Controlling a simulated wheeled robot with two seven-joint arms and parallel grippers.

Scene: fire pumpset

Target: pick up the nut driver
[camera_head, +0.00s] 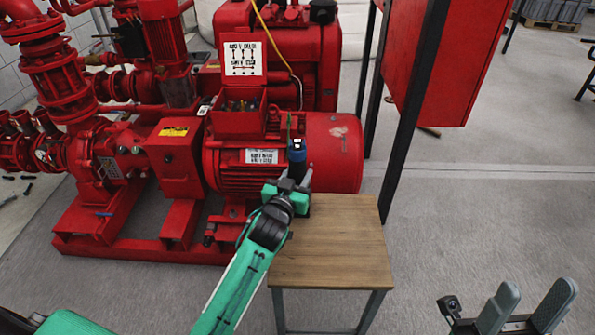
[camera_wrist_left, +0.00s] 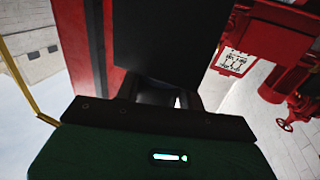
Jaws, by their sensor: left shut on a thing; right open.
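The wooden table (camera_head: 335,245) has a bare top. Behind it stand the red motor (camera_head: 335,140) and an open red terminal box (camera_head: 238,120) with a diagram sheet (camera_head: 242,58). A black-framed red cabinet (camera_head: 440,60) stands at the back right.

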